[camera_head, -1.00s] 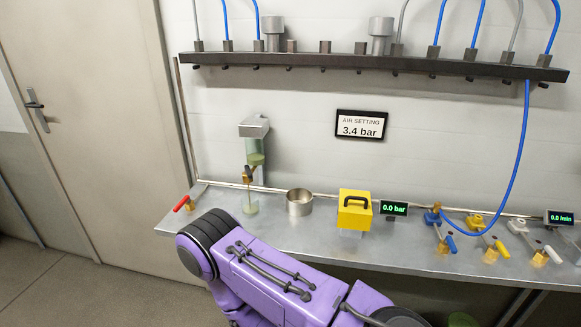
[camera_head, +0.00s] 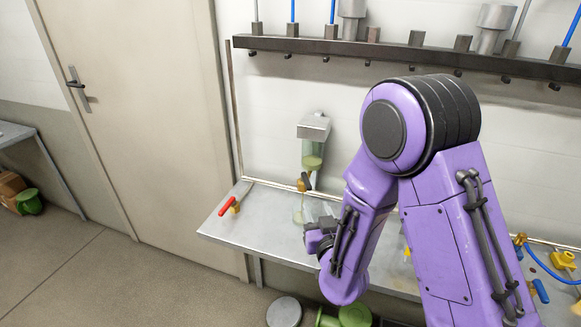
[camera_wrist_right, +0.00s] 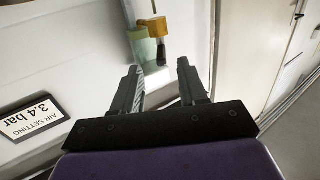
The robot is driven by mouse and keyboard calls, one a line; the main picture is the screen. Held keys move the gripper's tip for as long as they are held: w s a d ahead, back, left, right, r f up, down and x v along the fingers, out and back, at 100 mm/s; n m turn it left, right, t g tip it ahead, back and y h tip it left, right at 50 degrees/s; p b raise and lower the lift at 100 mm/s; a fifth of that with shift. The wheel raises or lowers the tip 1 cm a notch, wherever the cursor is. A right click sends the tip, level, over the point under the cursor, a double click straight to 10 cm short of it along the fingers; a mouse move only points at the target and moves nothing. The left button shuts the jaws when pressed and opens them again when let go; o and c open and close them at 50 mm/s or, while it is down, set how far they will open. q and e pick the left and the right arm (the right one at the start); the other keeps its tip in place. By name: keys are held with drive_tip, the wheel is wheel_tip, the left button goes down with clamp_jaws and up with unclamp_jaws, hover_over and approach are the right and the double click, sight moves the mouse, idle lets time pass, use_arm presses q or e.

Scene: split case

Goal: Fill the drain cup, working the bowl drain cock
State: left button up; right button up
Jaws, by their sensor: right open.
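The filter bowl (camera_head: 312,155) hangs from a grey housing (camera_head: 314,126) on the back wall and has greenish liquid in it. Below it is the brass drain cock (camera_head: 304,184) with a dark lever. A clear drain cup (camera_head: 299,216) stands on the bench under the cock; its fill level is too small to read. My right gripper (camera_head: 312,238) is in front of the cup, partly hidden by its own wrist. In the right wrist view, the open, empty fingers (camera_wrist_right: 160,78) point toward the bowl (camera_wrist_right: 143,46) and brass cock (camera_wrist_right: 153,27), apart from both. My left gripper is not in view.
A red-handled valve (camera_head: 228,207) sits at the bench's left end. My right arm hides much of the bench, including most of the yellow box. A dark manifold rail (camera_head: 400,53) runs above. A grey lid and green items (camera_head: 355,316) are on the floor below.

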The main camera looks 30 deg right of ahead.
sight(308, 182)
drive_tip(key=shift+t, duration=0.3)
drive_tip(key=p+x, duration=0.1)
drive_tip(key=x, duration=0.2)
drive_tip(key=r+p+x, duration=0.1)
drive_tip(key=x, duration=0.3)
drive_tip(key=p+x, duration=0.1)
drive_tip(key=x, duration=0.2)
drive_tip(key=shift+w+d+r, duration=0.1)
drive_tip(key=shift+w+r, duration=0.15)
drive_tip(key=shift+r, duration=0.1)
drive_tip(key=shift+s+r, duration=0.25)
drive_tip(key=shift+s, duration=0.1)
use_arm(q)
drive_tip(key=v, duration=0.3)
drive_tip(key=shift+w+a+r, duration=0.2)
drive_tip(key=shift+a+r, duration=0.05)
use_arm(e)
drive_tip(key=shift+w+f, duration=0.1)
clamp_jaws()
